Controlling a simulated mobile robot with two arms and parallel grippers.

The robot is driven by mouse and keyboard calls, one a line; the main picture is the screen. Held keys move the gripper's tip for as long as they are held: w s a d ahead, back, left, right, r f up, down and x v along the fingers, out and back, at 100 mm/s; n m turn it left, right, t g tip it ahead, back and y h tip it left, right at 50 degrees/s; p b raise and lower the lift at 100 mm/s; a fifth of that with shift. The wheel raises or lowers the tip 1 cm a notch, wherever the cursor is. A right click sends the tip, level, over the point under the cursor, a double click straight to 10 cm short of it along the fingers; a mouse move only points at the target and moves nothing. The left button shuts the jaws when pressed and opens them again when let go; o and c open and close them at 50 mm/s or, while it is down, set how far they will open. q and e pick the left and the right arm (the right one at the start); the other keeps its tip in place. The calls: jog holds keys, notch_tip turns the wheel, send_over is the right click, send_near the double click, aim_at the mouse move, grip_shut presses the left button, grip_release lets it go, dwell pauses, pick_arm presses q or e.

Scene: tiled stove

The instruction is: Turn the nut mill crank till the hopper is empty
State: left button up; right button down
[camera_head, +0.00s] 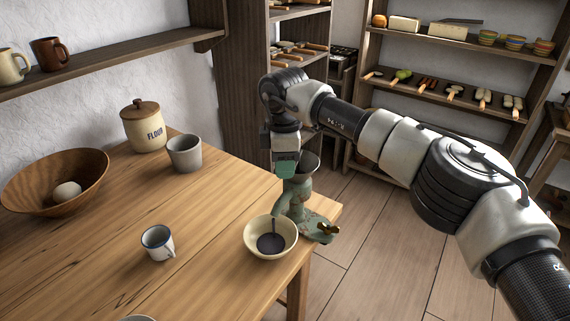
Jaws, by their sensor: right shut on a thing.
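The nut mill (296,196) is green and worn and stands upright at the right edge of the wooden table. Its open hopper (309,163) is at the top; I cannot tell what is inside. My right gripper (286,164) points down at the hopper's left side and is shut on the crank, which it and my wrist mostly hide. A cream bowl (252,248) stands at the mill's foot, with a dark patch at its bottom that I cannot identify. My left gripper is out of view.
On the wooden table (205,225) stand an enamel mug (158,242), a grey cup (184,153), a flour jar (144,130) and a wooden bowl (85,165) holding a pale round thing. A brass-coloured clamp handle (328,230) juts out at the mill's base. The table's middle has free room.

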jog(key=shift+w+r, duration=0.25)
jog(key=c, duration=1.2)
grip_release()
jog(key=shift+c, duration=0.2)
jog(key=o, duration=0.3)
jog(key=shift+w+f, duration=0.1)
jog(key=shift+f, duration=0.15)
jog(key=shift+o, duration=0.2)
jog(key=shift+r, duration=0.15)
notch_tip(320, 180, up, 11)
jog(key=shift+f, duration=0.2)
